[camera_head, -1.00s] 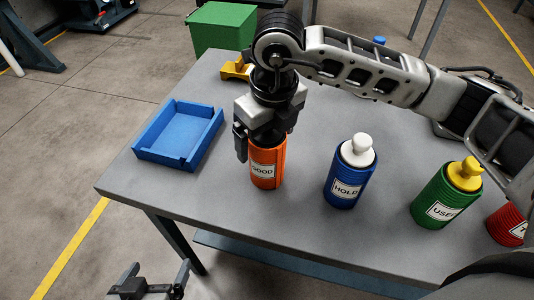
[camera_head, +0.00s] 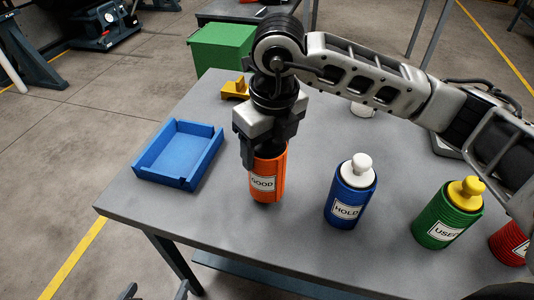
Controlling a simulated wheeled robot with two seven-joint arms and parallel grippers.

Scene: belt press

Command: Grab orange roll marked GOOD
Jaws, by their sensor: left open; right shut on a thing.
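The orange roll (camera_head: 264,185) with its GOOD label stands upright near the front of the grey table (camera_head: 300,235), right of the blue tray. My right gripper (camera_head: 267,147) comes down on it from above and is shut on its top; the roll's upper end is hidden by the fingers. The roll looks at or just above the table top; the gap is too small to tell. My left gripper (camera_head: 154,293) is open and empty at the bottom edge, in front of the table, with only its fingertips showing.
The open blue tray (camera_head: 143,174) is at the left. A blue HOLD roll (camera_head: 342,193), a green USED roll (camera_head: 440,216) and a partly hidden red roll (camera_head: 509,243) stand to the right. A yellow object (camera_head: 236,89) and a green bin (camera_head: 222,46) are behind.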

